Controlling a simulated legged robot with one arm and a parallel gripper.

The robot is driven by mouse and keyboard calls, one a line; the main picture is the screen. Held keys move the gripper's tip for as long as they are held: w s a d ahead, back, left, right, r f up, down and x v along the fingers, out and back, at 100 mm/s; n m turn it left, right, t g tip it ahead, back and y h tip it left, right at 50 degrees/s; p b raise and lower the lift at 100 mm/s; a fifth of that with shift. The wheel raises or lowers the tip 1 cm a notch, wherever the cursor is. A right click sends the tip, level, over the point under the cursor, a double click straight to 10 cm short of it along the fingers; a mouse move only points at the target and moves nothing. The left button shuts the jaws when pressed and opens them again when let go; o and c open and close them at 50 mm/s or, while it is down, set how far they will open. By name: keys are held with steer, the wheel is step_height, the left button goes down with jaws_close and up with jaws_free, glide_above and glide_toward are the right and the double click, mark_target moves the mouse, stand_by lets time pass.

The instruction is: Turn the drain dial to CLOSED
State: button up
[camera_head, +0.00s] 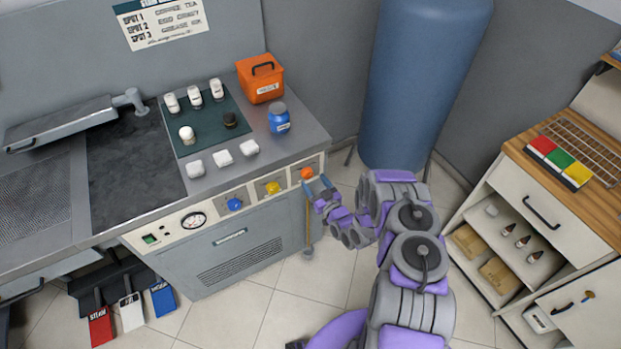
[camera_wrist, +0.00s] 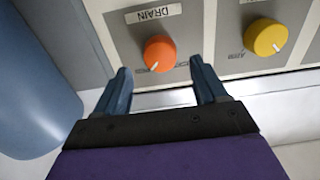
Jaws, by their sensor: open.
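The drain dial is a round orange knob (camera_wrist: 159,53) under a DRAIN label (camera_wrist: 153,13) in the wrist view, with a white pointer mark at its lower edge. In the head view the orange dial (camera_head: 306,173) is the rightmost of three knobs on the front panel. My gripper (camera_wrist: 161,82) is open, its two blue fingers on either side of and short of the dial, with nothing between them. In the head view my gripper (camera_head: 318,186) is close to the dial at the right end of the panel. The small position lettering by the dial is too small or covered to read.
A yellow knob (camera_wrist: 266,38) is to the right of the dial in the wrist view, and a blue knob (camera_head: 234,204) is farther left in the head view. A blue tank (camera_head: 420,80) stands right of the counter. A drawer cabinet (camera_head: 530,215) stands at the right.

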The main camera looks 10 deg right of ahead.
mark_target(309, 175)
steer(key=shift+x, duration=1.85)
steer(key=shift+c, duration=0.3)
steer(key=c, duration=1)
steer(key=shift+o, duration=0.2)
